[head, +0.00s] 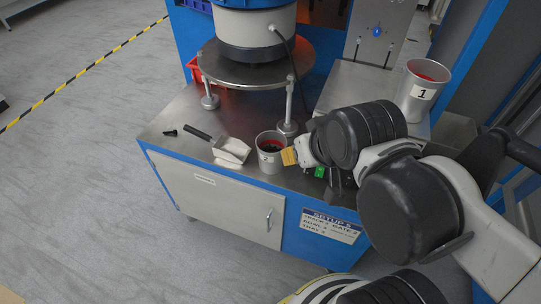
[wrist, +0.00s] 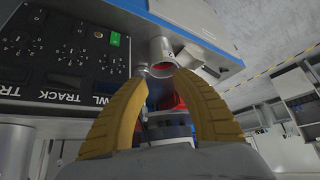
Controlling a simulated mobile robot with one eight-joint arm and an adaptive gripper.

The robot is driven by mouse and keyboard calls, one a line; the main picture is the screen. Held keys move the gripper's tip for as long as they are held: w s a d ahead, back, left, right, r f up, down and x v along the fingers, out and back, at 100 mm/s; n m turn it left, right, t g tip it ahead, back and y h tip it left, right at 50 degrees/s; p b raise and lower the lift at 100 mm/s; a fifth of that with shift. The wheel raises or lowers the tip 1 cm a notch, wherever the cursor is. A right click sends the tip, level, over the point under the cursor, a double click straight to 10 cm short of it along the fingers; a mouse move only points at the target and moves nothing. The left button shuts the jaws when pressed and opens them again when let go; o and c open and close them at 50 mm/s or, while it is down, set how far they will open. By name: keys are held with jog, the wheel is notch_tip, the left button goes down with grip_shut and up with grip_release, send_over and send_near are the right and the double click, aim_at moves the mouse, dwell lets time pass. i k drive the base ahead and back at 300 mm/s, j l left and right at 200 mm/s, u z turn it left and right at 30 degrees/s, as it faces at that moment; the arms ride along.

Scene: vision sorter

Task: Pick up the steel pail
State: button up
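A small steel pail (head: 270,163) with a number label and a red inside stands on the steel bench top near its front edge. Something dark is inside it. In the wrist view this pail (wrist: 160,50) lies just beyond my fingertips, its red-lined mouth toward me. My gripper (head: 289,156) has yellow fingers and is right beside the pail's right side in the head view. In the wrist view my gripper (wrist: 161,84) is open, with nothing between the fingers; I cannot tell if a fingertip touches the pail. A second steel pail (head: 419,92), labelled 1, stands on a raised surface at right.
A metal scoop (head: 232,149) with a dark handle lies left of the small pail. A small black item (head: 170,133) lies farther left. A round metal plate on legs (head: 257,74) stands behind. A control panel (wrist: 60,50) shows left in the wrist view.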

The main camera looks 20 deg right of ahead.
aim_at(269, 144)
jog(key=k+j, duration=0.1)
jog(key=k, duration=0.45)
jog(key=k+j+z, duration=0.1)
jog(key=k, duration=0.5)
